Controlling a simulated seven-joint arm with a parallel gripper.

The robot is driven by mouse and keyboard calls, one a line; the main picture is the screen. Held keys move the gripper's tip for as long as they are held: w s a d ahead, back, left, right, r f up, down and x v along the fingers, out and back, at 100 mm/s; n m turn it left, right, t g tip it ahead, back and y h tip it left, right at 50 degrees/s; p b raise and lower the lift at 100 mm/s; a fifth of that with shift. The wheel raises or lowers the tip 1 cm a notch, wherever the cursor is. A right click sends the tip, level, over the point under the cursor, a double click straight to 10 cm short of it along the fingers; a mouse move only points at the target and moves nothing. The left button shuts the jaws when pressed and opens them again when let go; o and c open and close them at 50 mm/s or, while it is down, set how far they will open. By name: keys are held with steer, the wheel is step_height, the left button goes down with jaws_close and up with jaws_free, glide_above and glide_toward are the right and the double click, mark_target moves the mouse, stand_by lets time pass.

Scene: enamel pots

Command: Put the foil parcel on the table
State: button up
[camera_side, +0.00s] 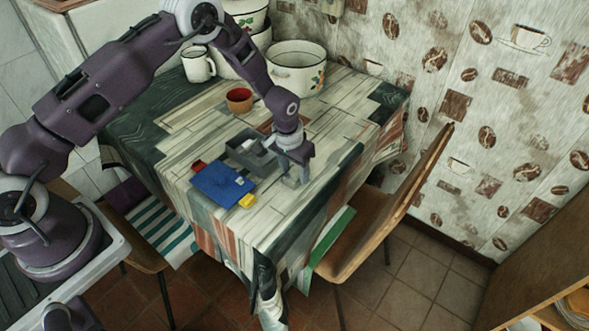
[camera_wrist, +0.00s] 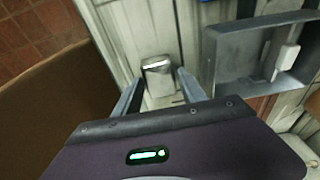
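The foil parcel is a small silvery block (camera_wrist: 158,78) in the wrist view, on the pale plank-patterned tablecloth of the table (camera_side: 188,148). My gripper (camera_wrist: 160,78) points down at it, with one finger on each side of the parcel. The fingers are apart and look open, with narrow gaps beside the parcel. In the side view my gripper (camera_side: 293,180) is low over the front right part of the table, and the parcel is hard to tell from the grey fingers there.
A grey compartment tray (camera_side: 243,157) stands close to my gripper. A blue board (camera_side: 215,186), a red piece (camera_side: 199,165) and a yellow piece (camera_side: 246,201) lie left of it. An orange bowl (camera_side: 239,99), white mug (camera_side: 198,65) and enamel pot (camera_side: 296,76) stand farther back.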

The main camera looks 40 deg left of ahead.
steer(key=shift+o, duration=0.9)
step_height(320, 180, up, 13)
steer(key=s, duration=0.2)
step_height(320, 180, up, 9)
glide_above(290, 178)
steer(key=s+a, duration=0.1)
steer(key=s, duration=0.2)
steer(key=s+a+r+t, duration=0.2)
steer(key=s+r, duration=0.7)
steer(key=r, duration=0.2)
steer(key=s+r+t, duration=0.1)
steer(key=s, duration=0.8)
steer(key=s+r, duration=0.2)
steer(key=s, duration=0.8)
steer(key=shift+s+a+r+t, duration=0.25)
steer(key=shift+a+r+t, duration=0.05)
steer(key=shift+a+t, duration=0.15)
